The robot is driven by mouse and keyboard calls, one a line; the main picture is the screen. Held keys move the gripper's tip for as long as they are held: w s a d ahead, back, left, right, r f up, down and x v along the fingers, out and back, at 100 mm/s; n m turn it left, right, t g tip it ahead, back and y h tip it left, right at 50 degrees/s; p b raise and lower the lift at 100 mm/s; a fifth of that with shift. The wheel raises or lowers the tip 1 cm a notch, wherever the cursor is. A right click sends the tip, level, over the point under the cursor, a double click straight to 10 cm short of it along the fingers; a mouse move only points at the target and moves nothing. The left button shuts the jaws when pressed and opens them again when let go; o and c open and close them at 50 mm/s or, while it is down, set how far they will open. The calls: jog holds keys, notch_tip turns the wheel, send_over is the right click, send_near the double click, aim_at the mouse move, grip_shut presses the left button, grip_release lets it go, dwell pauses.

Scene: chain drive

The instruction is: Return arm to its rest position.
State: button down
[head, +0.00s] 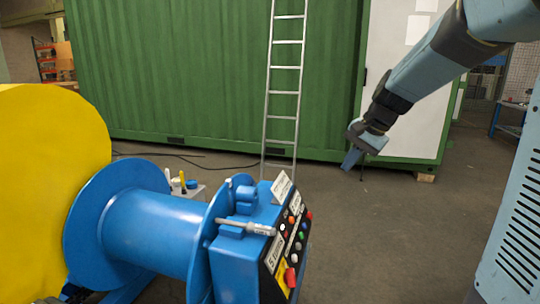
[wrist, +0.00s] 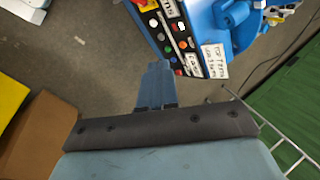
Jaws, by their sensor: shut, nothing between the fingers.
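My arm reaches in from the upper right of the head view, pointing down and left. My gripper (head: 351,160) is at its end, in the air to the right of the blue control box. Its fingers are together with nothing between them. In the wrist view my gripper (wrist: 156,68) shows its closed fingers, with the control box's button panel beyond them. The blue control box (head: 240,262) carries several coloured buttons and labels, and it also shows in the wrist view (wrist: 218,68). My gripper appears apart from it.
A blue drum (head: 150,225) and a yellow round cover (head: 45,170) stand at left. A ladder (head: 284,90) leans on the green container (head: 190,70) behind. A white panel (head: 410,120) is behind my arm. The floor right of the control box is clear.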

jog(key=s+d+n+t+h, duration=0.2)
jog(key=s+n+h, duration=0.2)
jog(key=s, duration=2)
jog(key=r+n, duration=0.1)
jog(key=n, duration=0.2)
jog(key=shift+s+d+t, duration=0.15)
jog(key=shift+t, duration=0.25)
